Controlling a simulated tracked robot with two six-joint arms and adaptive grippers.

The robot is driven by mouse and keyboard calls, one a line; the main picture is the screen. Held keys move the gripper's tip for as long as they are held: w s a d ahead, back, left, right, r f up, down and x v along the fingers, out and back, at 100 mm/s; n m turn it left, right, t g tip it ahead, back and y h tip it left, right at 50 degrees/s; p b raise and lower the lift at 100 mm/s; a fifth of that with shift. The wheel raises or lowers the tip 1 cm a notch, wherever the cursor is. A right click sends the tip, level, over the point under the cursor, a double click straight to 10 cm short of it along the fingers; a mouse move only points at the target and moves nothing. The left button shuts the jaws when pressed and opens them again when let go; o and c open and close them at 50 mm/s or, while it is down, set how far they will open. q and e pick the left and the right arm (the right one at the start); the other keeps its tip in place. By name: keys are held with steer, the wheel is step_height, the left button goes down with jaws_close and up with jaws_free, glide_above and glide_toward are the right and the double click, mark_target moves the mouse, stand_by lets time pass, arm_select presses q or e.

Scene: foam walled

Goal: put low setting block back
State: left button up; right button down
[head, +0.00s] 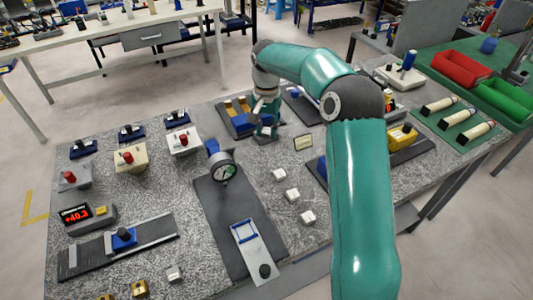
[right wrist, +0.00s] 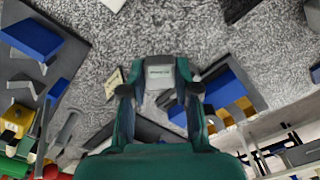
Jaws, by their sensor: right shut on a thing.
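My right gripper (head: 266,128) is at the back middle of the grey speckled table, beside a dark rack. In the right wrist view my right gripper (right wrist: 160,88) is shut on a small grey block (right wrist: 160,73) with a pale label, taken to be the low setting block. In the head view the block is mostly hidden by the gripper. The rack with blue and brass-coloured parts (head: 237,104) stands just left of the gripper; it also shows at the right of the right wrist view (right wrist: 228,92). My left gripper is not in view.
A dial gauge (head: 224,170) stands on a dark plate left of my right arm. Several small white blocks (head: 292,195) lie at the middle. A small card (head: 303,142) stands right of the gripper. Red (head: 462,69) and green bins (head: 503,96) are at the right.

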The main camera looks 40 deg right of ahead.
mark_target(268, 159)
step_height(268, 159, down, 10)
steer(key=shift+s+p, duration=0.15)
steer(key=shift+p, duration=0.4)
steer(key=shift+f, duration=0.15)
steer(key=c, duration=0.8)
jaws_free()
steer(key=shift+c, duration=0.2)
steer(key=shift+r, duration=0.2)
step_height(268, 159, up, 10)
steer(key=shift+r+b, duration=0.25)
steer(key=shift+b, duration=0.3)
steer(key=shift+r, duration=0.75)
